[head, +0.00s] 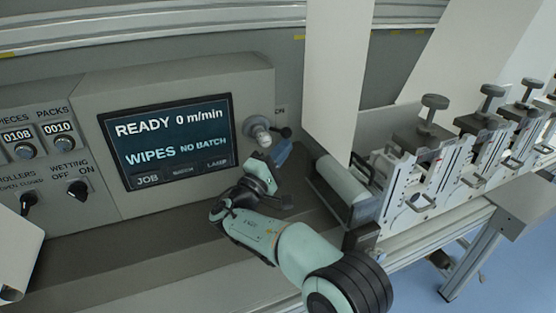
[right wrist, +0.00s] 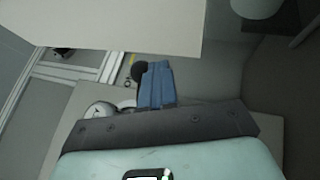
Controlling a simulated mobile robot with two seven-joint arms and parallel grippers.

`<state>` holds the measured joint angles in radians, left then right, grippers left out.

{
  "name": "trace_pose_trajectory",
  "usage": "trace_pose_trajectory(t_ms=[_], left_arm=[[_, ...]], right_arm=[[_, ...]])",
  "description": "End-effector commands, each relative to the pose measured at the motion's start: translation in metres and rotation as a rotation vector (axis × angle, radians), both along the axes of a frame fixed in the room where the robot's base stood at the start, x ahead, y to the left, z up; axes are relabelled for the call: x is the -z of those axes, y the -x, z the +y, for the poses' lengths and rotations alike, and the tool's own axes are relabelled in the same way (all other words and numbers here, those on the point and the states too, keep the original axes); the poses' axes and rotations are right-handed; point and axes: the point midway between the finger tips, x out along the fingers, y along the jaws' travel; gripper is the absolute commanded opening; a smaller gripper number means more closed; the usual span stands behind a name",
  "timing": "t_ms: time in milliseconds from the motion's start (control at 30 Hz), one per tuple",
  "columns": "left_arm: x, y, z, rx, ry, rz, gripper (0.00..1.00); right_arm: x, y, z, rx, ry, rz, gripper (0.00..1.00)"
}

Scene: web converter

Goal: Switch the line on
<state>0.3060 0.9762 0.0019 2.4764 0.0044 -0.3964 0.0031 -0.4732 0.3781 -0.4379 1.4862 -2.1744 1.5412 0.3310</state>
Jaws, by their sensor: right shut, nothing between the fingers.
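The grey control panel carries a dark screen (head: 168,140) reading "READY 0 m/min" and "WIPES NO BATCH". To its right a round grey knob (head: 258,129) sticks out of the panel, with a partly hidden label ending in "ON" by it. A small black ball end (head: 286,132) shows just right of the knob. My right gripper (head: 281,153) is shut and empty, its blue fingers just below and right of the knob. In the right wrist view the blue fingertips (right wrist: 156,68) are beside a black ball (right wrist: 138,72); contact cannot be told. A silvery knob (right wrist: 99,110) is left of them.
More panel controls are at the left: a wetting switch (head: 78,188), a rollers switch (head: 29,201) and counters. A white hanging sheet (head: 335,70) and a roller (head: 341,180) stand close right of the gripper. Clamped machine units (head: 420,150) continue to the right.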

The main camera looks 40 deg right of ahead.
Motion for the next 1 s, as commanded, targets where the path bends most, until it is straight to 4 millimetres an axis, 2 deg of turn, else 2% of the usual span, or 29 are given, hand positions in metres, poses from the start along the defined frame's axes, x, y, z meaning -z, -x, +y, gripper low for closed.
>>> trace_pose_trajectory(t_ms=[400, 1000], left_arm=[[0.0077, -0.0041, 0.0003, -0.003, -0.003, -0.016, 0.43], [0.0083, -0.0042, 0.0002, -0.003, -0.003, -0.016, 0.43]], right_arm=[[-0.0077, 0.0013, -0.0051, -0.001, 0.137, 0.031, 0.00], [-0.0071, 0.0020, -0.0029, -0.002, 0.146, 0.033, 0.00]])
